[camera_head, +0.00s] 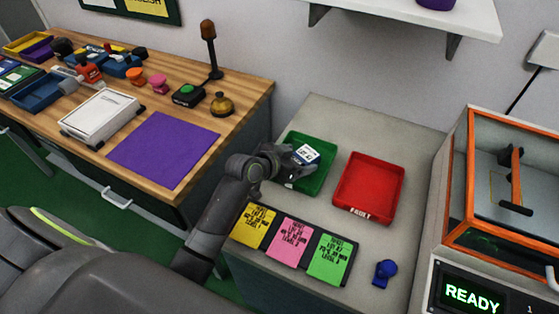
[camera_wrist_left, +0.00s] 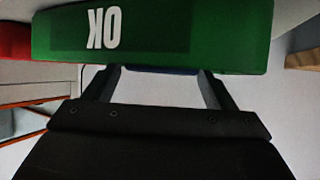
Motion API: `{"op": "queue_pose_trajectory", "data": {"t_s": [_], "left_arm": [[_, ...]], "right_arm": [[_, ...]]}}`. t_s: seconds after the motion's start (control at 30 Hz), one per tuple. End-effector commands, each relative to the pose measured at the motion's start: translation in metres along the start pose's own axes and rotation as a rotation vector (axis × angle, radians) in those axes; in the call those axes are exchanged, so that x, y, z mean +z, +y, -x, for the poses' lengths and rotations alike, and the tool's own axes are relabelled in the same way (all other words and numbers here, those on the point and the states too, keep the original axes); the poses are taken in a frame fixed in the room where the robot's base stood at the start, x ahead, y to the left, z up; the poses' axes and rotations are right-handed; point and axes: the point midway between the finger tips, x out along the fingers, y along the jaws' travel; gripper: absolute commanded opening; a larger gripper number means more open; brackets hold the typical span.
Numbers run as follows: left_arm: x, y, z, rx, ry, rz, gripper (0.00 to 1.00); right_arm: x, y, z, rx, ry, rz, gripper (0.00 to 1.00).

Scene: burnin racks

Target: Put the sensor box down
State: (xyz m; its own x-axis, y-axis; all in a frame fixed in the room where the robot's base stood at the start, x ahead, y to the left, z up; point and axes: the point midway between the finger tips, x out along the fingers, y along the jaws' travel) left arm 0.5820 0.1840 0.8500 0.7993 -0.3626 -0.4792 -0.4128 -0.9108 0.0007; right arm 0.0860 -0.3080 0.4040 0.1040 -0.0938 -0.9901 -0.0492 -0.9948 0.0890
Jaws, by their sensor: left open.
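The sensor box (camera_head: 306,154), a small box with a white and blue label, shows at the green tray (camera_head: 320,178) on the grey counter. My left gripper (camera_head: 290,157) is beside the box at the tray's left side and partly hides it. In the left wrist view the left gripper (camera_wrist_left: 162,72) has its two fingers apart, below the green tray wall marked OK (camera_wrist_left: 150,32). A thin blue strip shows between the fingertips; I cannot tell if it is the box. Whether the box rests on the tray floor is hard to tell. My right gripper is not in view.
A red tray (camera_head: 370,190) stands right of the green one. Yellow, pink and green cards (camera_head: 289,240) and a blue object (camera_head: 385,272) lie in front. An orange-framed chamber (camera_head: 463,180) with a READY display stands at right. A wooden bench (camera_head: 90,160) is at left.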

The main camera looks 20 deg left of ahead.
Motion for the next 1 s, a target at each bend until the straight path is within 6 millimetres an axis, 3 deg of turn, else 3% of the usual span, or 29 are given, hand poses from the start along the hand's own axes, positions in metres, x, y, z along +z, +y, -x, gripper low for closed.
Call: {"op": "queue_pose_trajectory", "data": {"t_s": [0.3, 0.5, 1.0], "left_arm": [[0.001, -0.001, 0.058, -0.002, -0.001, -0.004, 0.78], [0.001, -0.001, 0.084, -0.001, -0.001, -0.002, 0.78], [0.000, 0.000, 0.094, 0.001, -0.001, -0.001, 0.78]], "right_arm": [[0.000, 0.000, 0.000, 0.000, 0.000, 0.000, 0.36], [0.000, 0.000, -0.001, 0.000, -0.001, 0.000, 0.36], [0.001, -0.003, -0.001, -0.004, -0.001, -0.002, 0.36]]}}
